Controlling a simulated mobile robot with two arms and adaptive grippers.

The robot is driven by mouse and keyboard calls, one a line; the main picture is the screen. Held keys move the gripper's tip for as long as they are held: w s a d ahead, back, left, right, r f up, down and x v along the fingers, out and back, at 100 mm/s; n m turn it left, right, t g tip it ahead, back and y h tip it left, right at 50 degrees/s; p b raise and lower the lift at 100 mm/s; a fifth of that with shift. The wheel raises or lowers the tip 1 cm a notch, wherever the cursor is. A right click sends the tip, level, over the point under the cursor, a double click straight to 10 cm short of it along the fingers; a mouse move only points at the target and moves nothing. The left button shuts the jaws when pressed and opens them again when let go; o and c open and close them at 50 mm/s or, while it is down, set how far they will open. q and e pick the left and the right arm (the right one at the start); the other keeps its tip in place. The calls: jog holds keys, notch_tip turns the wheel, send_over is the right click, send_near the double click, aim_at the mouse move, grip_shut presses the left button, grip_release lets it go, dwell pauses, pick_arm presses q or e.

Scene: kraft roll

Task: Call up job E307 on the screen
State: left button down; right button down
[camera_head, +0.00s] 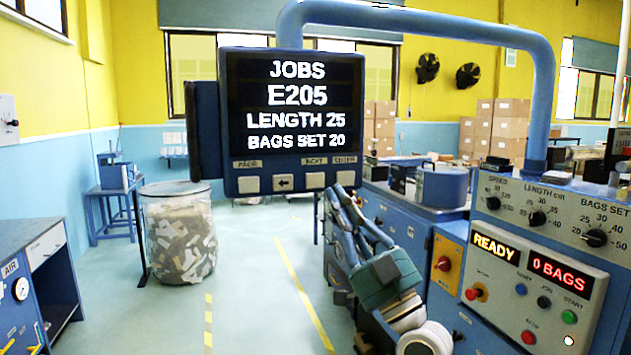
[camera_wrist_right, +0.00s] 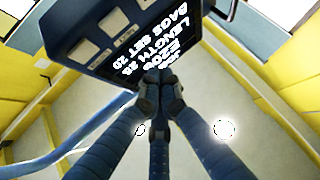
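The job screen (camera_head: 292,102) hangs from a blue arm and reads JOBS, E205, LENGTH 25, BAGS SET 20. Below it is a row of several grey buttons: a far-left button (camera_head: 248,184), an arrow button (camera_head: 283,183), a button labelled NEXT (camera_head: 313,181) and a far-right button (camera_head: 345,179). My right gripper (camera_head: 336,193) has its fingertips just below the two right-hand buttons; I cannot tell whether they touch the panel. In the right wrist view its fingers (camera_wrist_right: 158,88) meet, empty, before the screen (camera_wrist_right: 125,40). My left gripper is not in view.
The machine panel (camera_head: 545,235) at right has knobs, coloured buttons and displays reading READY and 0 BAGS. A clear bin of scraps (camera_head: 180,235) stands at left, near a blue bench (camera_head: 35,285). Cartons (camera_head: 495,130) are stacked behind. The floor between is clear.

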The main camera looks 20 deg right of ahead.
aim_at(321, 188)
jog(key=shift+w, duration=0.15)
jog(key=w+b, duration=0.7)
jog(key=w, duration=0.1)
jog(key=shift+w+a, duration=0.1)
jog(key=shift+w, duration=0.25)
dwell(1.4)
jog(key=shift+w+b, duration=0.4)
jog(key=shift+b, duration=0.15)
